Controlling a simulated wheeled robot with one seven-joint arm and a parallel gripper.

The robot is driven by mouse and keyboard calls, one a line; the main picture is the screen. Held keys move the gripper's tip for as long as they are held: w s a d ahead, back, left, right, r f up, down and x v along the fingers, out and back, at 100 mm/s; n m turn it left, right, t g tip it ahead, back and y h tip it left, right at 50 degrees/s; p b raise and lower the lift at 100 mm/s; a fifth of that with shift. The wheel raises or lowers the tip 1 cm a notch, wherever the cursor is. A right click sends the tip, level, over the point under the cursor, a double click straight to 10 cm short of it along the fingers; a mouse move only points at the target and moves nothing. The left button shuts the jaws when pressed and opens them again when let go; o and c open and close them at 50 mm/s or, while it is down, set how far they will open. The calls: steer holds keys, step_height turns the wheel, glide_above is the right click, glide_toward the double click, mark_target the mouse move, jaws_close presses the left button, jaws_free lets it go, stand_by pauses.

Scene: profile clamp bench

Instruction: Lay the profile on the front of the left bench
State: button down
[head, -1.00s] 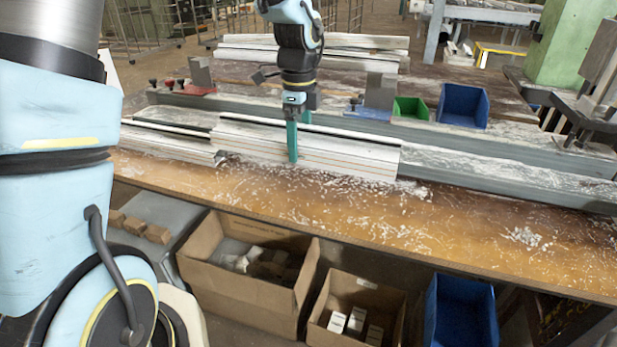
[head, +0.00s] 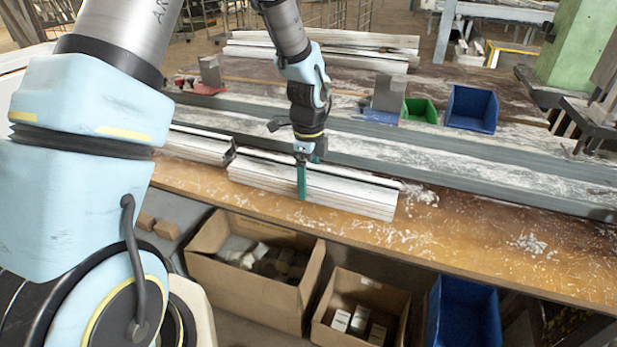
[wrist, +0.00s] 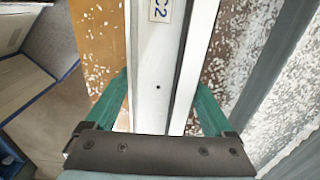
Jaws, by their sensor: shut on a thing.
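The profile (head: 350,193) is a long pale metal bar over the front strip of the wooden bench (head: 450,233), roughly parallel to its front edge. My gripper (head: 303,178) is shut on it near its middle, with one green finger on each side. In the wrist view the profile (wrist: 150,70) runs between the two green fingers and bears a label reading C2. I cannot tell whether its underside touches the bench top or hangs just above it.
Another pale profile (head: 198,147) lies to the left, close to the held one's left end. A long grey rail (head: 480,172) runs behind. Green (head: 418,110) and blue (head: 470,108) bins stand at the back. Cardboard boxes (head: 255,295) sit below the front edge. The bench's right front is clear except for shavings.

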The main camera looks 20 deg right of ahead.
mark_target(308, 178)
jaws_free()
steer(key=shift+f, duration=0.1)
step_height(308, 178, up, 12)
steer(key=b, duration=0.2)
stand_by(0.4)
steer(key=s+a+f+n, duration=0.1)
steer(key=s+a+n, duration=0.1)
steer(key=a+n, duration=1)
steer(key=s+a+f+n+t, duration=0.1)
steer(key=s+a+n, duration=0.1)
steer(key=a+n, duration=1.1)
steer(key=a, duration=0.5)
steer(key=shift+n+t, duration=0.3)
